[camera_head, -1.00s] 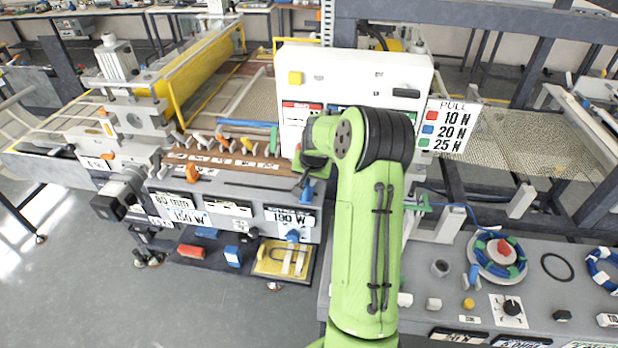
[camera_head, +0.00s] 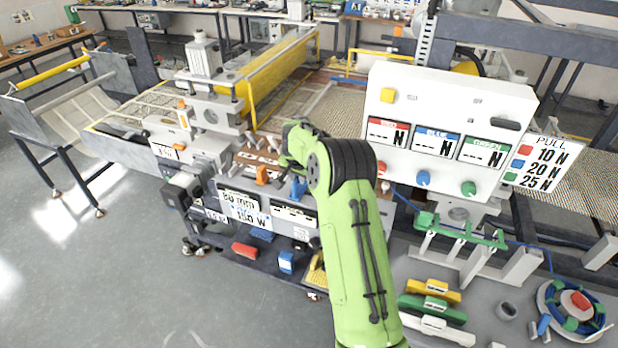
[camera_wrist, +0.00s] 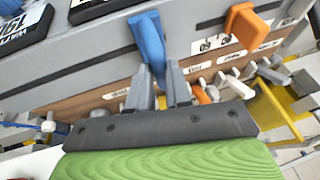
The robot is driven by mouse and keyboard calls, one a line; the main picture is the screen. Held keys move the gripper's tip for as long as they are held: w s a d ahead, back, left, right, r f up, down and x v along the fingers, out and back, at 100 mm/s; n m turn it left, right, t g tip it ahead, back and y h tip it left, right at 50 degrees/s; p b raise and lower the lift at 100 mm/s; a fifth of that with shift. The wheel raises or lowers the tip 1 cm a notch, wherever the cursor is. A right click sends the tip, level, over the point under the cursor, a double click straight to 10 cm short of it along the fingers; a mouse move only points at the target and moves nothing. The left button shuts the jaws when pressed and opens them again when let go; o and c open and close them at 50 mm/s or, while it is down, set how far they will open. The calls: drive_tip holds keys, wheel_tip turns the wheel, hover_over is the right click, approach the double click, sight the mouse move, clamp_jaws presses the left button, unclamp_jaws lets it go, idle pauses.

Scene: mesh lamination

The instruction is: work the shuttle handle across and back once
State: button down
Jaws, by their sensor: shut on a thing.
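The shuttle handle appears to be the blue lever (camera_wrist: 148,40) on the machine's grey front panel. In the wrist view its end sits between the two grey fingers of my gripper (camera_wrist: 159,78), which is shut on it. In the head view the blue handle (camera_head: 298,187) shows just below my gripper (camera_head: 292,168), close to the right of an orange knob (camera_head: 262,175). The orange knob (camera_wrist: 245,27) also shows in the wrist view, to the right of the handle and apart from my fingers. My arm hides the panel's right part in the head view.
A row of small levers (camera_wrist: 225,82) lies close to my fingers on the brown strip. A white control box (camera_head: 440,105) with blank red, blue and green readouts stands right of my arm. A yellow guard (camera_head: 275,75) is behind. Open floor (camera_head: 100,270) lies to the left.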

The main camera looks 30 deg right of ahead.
drive_tip(key=shift+w+a+r, duration=0.1)
drive_tip(key=shift+w+a, duration=0.05)
drive_tip(key=shift+a, duration=0.05)
drive_tip(key=c, duration=1.1)
unclamp_jaws()
drive_tip(key=shift+w, duration=0.15)
drive_tip(key=shift+o, duration=0.2)
drive_tip(key=shift+s+r, duration=0.2)
drive_tip(key=shift+r, duration=0.05)
drive_tip(key=b+v, duration=0.1)
drive_tip(key=v, duration=1.4)
drive_tip(key=shift+a, duration=0.1)
